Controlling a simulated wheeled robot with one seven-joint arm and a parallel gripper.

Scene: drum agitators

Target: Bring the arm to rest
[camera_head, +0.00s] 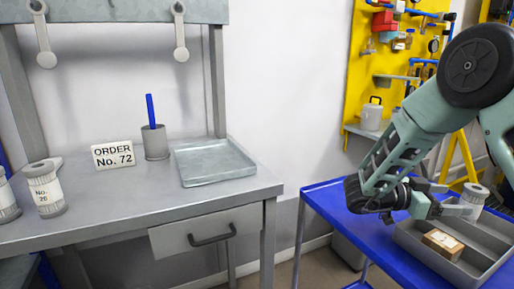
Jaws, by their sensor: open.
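My arm reaches in from the right over the blue cart (330,202). My gripper (459,199) is open, low above the cart and pointing right. A grey cylinder with a light top (474,198) stands just beyond the fingertips, by the grey tray (415,243). I cannot tell whether the fingers touch it. The tray holds a small brown box with a white label (442,243). The gripper's wrist hides part of the cart and the tray's far left corner.
A grey workbench (120,205) stands at left with a shallow metal tray (212,165), a grey cup holding a blue stick (155,143), an "ORDER No. 72" sign (113,155) and a "No. 20" cylinder (46,190). A yellow tool board (362,60) is behind the arm. A gap separates bench and cart.

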